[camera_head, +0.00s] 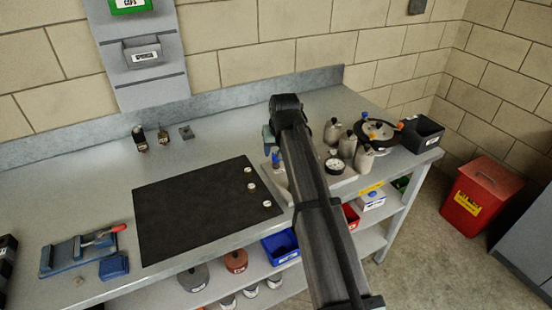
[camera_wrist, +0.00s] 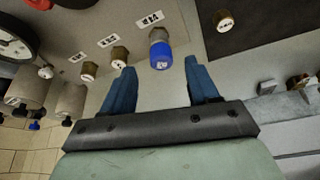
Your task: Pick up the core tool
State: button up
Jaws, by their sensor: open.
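A small blue fitting with a silvery top (camera_wrist: 160,55) stands by a white label on the light board; it is probably the core tool, but the label is too small to read. In the head view it shows as a blue spot (camera_head: 276,158) beside my arm. My gripper (camera_wrist: 159,68) is open and empty. Its two blue fingers point toward the blue fitting, which lies just beyond and between the fingertips in the wrist view. I cannot tell the exact height gap. In the head view my arm hides most of the gripper.
Brass fittings (camera_wrist: 119,57) stand on the board near the blue fitting. A gauge (camera_head: 334,166) and several metal cylinders (camera_head: 347,145) crowd the right side. A black mat (camera_head: 195,210) with a few small round pieces lies left. A blue vise-like tool (camera_head: 75,255) is further left.

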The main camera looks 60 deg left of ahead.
aim_at(276, 160)
jog(key=shift+x, duration=2.65)
jog(key=shift+s+d, duration=0.15)
grip_shut()
